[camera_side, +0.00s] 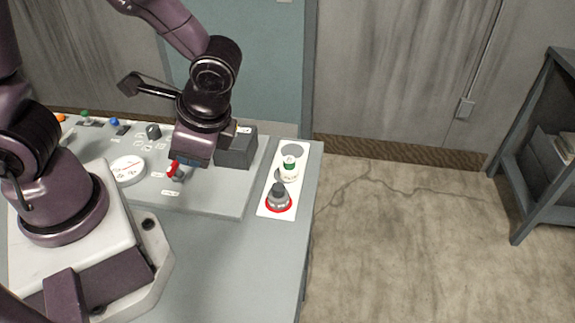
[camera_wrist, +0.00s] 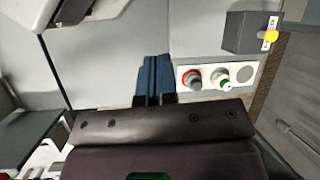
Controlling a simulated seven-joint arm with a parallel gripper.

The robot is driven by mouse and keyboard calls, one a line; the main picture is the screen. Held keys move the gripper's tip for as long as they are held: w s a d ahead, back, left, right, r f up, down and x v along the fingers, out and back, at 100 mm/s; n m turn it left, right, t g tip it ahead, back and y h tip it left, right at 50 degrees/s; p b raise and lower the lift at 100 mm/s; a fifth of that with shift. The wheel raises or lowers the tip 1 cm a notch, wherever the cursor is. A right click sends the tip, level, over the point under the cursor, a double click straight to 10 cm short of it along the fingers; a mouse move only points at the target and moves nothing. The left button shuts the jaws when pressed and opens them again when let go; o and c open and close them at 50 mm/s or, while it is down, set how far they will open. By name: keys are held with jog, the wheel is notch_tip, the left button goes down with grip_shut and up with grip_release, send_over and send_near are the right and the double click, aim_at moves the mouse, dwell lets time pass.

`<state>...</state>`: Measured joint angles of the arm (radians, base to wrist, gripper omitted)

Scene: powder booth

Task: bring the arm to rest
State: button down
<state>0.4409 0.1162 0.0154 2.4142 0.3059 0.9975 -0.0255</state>
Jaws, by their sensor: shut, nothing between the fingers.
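My gripper (camera_side: 192,160) hangs from my bent arm over the control panel (camera_side: 215,198), pointing down. Its blue fingers are together with nothing between them; they also show in the wrist view (camera_wrist: 154,76). In the side view the gripper is just behind and above a red-handled switch (camera_side: 174,169) and overlaps it; I cannot tell whether they touch. A grey box (camera_side: 237,150) stands on the panel just right of my gripper.
A white card (camera_side: 264,207) at the table's right edge carries a grey piece with a red ring (camera_side: 279,198) and a white piece with a green band (camera_side: 289,166). A gauge (camera_side: 127,169) and a dark knob (camera_side: 153,131) lie left. Floor on the right is clear up to a shelf (camera_side: 535,170).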

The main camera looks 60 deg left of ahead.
jog(key=a+r+n+t+h, duration=0.4)
jog(key=r+n+t, duration=0.3)
jog(key=r, duration=0.8)
jog(key=shift+t, duration=0.5)
jog(key=c, duration=1.8)
grip_release()
jog(key=shift+s+a, duration=0.1)
